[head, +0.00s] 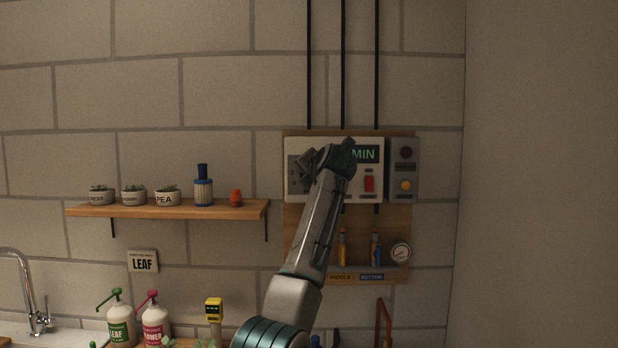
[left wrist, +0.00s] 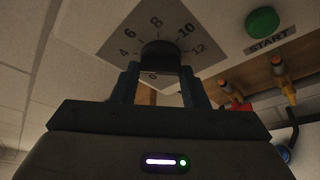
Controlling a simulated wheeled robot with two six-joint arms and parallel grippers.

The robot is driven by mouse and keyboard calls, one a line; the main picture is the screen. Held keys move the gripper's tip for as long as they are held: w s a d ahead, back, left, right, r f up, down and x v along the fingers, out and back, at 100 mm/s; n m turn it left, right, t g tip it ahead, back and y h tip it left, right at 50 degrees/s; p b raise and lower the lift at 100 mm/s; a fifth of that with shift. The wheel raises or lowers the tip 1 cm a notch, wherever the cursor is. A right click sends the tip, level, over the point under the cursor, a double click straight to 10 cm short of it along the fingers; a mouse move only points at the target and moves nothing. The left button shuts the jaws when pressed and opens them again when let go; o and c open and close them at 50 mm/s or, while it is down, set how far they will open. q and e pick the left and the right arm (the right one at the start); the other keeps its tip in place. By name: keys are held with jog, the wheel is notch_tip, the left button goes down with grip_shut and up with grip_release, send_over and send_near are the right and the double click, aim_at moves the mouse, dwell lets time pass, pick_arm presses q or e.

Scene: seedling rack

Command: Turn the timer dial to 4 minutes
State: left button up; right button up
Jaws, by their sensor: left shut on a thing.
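The timer dial (left wrist: 159,56) is a black round knob on a grey plate with the numbers 4, 6, 8, 10, 12 and 0 around it, in the left wrist view. My left gripper (left wrist: 160,80) is shut on the knob, with one finger on each side. I cannot make out a pointer mark on the knob. In the head view, my left arm covers the dial and part of the white timer panel (head: 292,143). The green display (head: 364,154) shows "MIN"; its number is hidden. My right gripper is not in view.
A green START button (left wrist: 262,21) is right of the dial. In the head view, a red switch (head: 369,184) and a grey box (head: 404,188) with red and yellow lights are close by. A shelf (head: 120,211) with pots is left.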

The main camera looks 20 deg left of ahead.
pick_arm(q)
jog(key=o, duration=1)
jog(key=shift+f, duration=0.1)
jog(key=b+v, duration=0.4)
jog(key=v, duration=0.6)
jog(key=shift+s+d, duration=0.2)
jog(key=shift+s, duration=0.1)
